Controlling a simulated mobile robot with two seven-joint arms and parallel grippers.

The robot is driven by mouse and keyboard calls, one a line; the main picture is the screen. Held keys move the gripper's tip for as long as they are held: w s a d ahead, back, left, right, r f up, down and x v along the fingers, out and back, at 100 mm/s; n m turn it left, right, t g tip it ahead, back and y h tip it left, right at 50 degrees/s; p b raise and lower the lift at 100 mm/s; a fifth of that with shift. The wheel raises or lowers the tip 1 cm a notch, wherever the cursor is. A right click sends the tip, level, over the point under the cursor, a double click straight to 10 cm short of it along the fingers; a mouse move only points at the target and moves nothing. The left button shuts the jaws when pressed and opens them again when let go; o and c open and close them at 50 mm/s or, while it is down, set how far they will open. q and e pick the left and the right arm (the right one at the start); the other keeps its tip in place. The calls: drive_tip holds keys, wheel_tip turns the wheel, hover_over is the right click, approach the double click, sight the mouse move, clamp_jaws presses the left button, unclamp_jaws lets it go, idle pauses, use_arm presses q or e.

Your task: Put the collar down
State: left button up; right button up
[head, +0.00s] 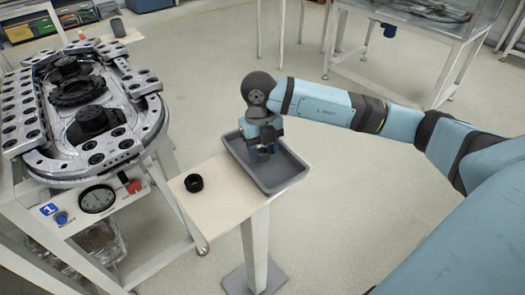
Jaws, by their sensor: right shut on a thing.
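My right gripper (263,150) points down into a grey tray (283,181) on a small pale table. It is shut on the collar, a small dark piece that is mostly hidden by the fingers and hand. I cannot tell whether the collar touches the tray floor. A separate black ring-shaped part (194,183) lies on the tabletop to the left of the tray. My left gripper is not in view.
The small table (222,207) has bare room around the black part. A large metal ring track (95,110) on a stand, with a gauge (97,199) and a red knob, is at left. A glass-topped table (440,30) stands behind right.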

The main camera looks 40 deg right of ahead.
sight(260, 147)
drive_tip(key=shift+f, duration=0.3)
drive_tip(key=shift+f, duration=0.2)
drive_tip(key=o, duration=1.1)
drive_tip(key=shift+r, duration=0.5)
use_arm(q)
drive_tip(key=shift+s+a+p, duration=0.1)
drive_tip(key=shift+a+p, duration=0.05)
drive_tip(key=shift+p, duration=0.65)
use_arm(e)
wheel_tip(260, 147, up, 11)
drive_tip(key=w, duration=0.1)
drive_tip(key=shift+w+d+r, duration=0.15)
drive_tip(key=shift+w+r, duration=0.05)
drive_tip(key=shift+w, duration=0.05)
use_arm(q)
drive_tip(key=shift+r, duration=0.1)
